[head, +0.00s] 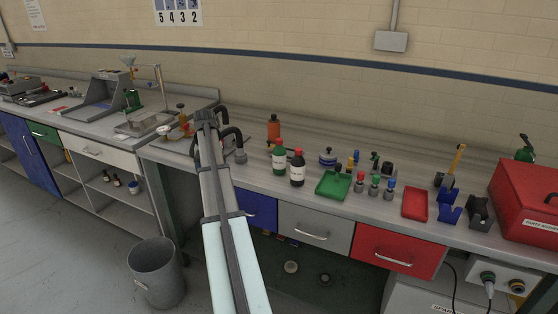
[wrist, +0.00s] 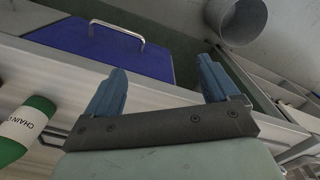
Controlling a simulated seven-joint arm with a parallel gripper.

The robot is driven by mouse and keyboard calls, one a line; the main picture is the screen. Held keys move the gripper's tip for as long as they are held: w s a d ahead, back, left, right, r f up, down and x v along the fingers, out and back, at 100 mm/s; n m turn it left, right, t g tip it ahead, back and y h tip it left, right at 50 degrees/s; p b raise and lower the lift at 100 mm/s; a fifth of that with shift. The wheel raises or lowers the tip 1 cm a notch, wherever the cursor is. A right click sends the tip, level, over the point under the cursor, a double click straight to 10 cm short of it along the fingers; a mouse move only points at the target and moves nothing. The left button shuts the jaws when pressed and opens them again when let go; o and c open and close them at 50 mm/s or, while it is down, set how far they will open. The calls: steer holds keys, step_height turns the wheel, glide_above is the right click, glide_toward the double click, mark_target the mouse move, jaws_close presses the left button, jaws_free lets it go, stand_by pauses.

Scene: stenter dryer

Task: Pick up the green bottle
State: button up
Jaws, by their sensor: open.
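The green bottle (head: 279,157) stands upright on the bench, with a white label and a red cap. A dark bottle (head: 297,169) with a red cap stands close on its right. In the wrist view the green bottle (wrist: 20,128) shows at the left edge, partly cut off, with lettering on its label. My gripper (wrist: 160,78) is open and empty, its two blue fingers apart over the bench's front edge. The bottle is outside the fingers, to their left. In the head view my arm reaches up to the bench left of the bottle; I cannot make out the fingers there.
An orange bottle (head: 273,128) stands behind the green one. A green tray (head: 333,185) and several small capped items are to the right. A blue drawer (wrist: 103,45) lies below the bench edge. A grey bin (head: 157,272) stands on the floor at left.

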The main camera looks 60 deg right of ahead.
steer(key=s+d+r+m, duration=0.2)
steer(key=s+d+r, duration=0.7)
steer(key=d+r, duration=0.15)
step_height(320, 180, up, 8)
steer(key=m, duration=0.3)
glide_above(279, 139)
steer(key=f, duration=0.7)
steer(key=shift+s+a+f, duration=0.1)
steer(key=shift+a+f, duration=0.15)
steer(key=shift+f, duration=0.05)
steer(key=shift+d+f, duration=0.15)
steer(key=shift+f, duration=1.35)
steer(key=shift+d+f, duration=0.15)
steer(key=shift+f, duration=1.35)
steer(key=shift+c, duration=0.2)
jaws_close()
